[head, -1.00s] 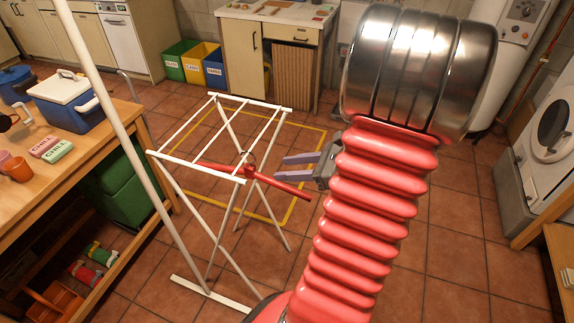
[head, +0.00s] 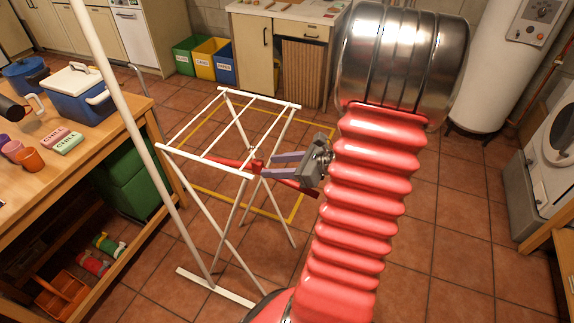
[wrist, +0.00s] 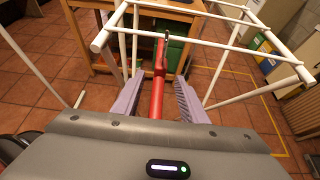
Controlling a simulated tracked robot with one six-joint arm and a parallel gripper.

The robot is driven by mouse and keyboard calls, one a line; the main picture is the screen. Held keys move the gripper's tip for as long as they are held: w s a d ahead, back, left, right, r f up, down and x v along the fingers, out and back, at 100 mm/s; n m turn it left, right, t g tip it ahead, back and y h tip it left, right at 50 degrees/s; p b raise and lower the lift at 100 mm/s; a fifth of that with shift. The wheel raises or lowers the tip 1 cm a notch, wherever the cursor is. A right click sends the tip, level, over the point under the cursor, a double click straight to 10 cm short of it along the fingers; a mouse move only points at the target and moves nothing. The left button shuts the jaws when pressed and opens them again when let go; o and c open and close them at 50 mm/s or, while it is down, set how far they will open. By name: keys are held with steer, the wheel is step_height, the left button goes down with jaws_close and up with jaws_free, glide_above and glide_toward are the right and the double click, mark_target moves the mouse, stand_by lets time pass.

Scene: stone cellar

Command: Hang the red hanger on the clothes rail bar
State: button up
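The red hanger (head: 300,188) is on the white clothes airer (head: 163,148), its hook (wrist: 164,45) up at one of the airer's rods. Its arms spread below that rod, one toward my gripper. My gripper (head: 268,165) is open beside the airer, its two lilac fingers pointing left at the hanger's middle. In the wrist view a red arm of the hanger (wrist: 157,100) lies between the spread fingers, with a gap on each side. A white upright post (head: 120,110) with a foot bar (head: 215,288) stands at the left, perhaps the clothes rail; no top bar shows.
A wooden workbench (head: 95,175) with a cool box (head: 78,98) and cups stands left. Sorting bins (head: 212,60) and a cabinet (head: 252,45) are behind. A white boiler (head: 495,75) and a washing machine (head: 548,160) are right.

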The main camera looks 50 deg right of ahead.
mark_target(262, 167)
steer(key=shift+x, duration=3.4)
jaws_close()
